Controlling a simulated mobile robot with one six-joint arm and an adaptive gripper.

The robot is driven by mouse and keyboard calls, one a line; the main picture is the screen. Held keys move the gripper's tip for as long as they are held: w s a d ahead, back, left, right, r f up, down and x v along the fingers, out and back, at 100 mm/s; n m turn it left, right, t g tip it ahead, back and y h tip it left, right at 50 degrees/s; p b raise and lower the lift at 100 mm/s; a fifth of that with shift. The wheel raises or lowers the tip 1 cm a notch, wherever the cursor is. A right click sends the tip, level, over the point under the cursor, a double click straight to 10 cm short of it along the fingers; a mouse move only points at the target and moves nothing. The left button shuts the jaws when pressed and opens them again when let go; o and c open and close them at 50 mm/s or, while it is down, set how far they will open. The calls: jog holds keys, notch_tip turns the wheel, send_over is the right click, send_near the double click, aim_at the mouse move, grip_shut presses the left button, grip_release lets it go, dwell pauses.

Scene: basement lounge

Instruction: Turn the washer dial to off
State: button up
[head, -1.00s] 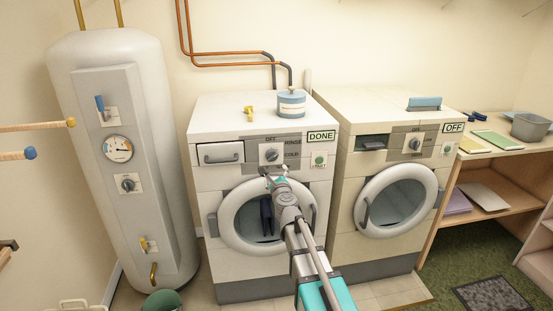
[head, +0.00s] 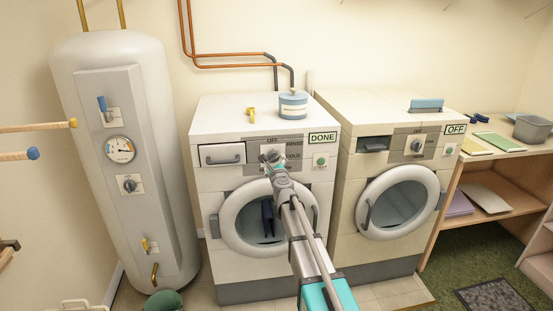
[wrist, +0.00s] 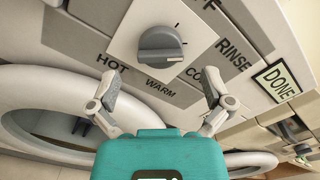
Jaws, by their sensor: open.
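The washer (head: 218,178) is the left white machine, with a DONE sign. Its grey dial (wrist: 160,46) sits on a pale square plate in the wrist view, with HOT, WARM, COLD and RINSE printed around it. A white mark on the knob's right side lies toward COLD. OFF is partly cut off at the top edge. My gripper (wrist: 161,92) is open and empty, its fingers spread below the dial and apart from it in this view. In the head view my gripper (head: 274,160) covers most of the dial.
The machine at right (head: 343,193) shows an OFF sign and has its own dial (head: 416,146). A blue-lidded tin (head: 293,107) and a yellow object (head: 251,113) stand on the washer. A white tank (head: 170,190) stands left; a shelf unit (head: 470,184) is at right.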

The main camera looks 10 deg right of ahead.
aim_at(272, 159)
jog(key=shift+w, duration=2.2)
jog(key=c, duration=1)
jog(key=shift+d, duration=0.35)
jog(key=shift+w+a, duration=0.1)
jog(key=shift+a, duration=0.05)
jog(key=shift+c, duration=0.2)
jog(key=shift+a, duration=0.15)
jog(key=shift+n, duration=0.5)
jog(key=n, duration=0.3)
jog(key=shift+a+n, duration=0.15)
jog(key=shift+n, duration=0.15)
jog(key=n, duration=0.5)
jog(key=shift+a+f+n, duration=0.1)
jog(key=shift+f+n, duration=0.05)
jog(key=shift+n, duration=0.15)
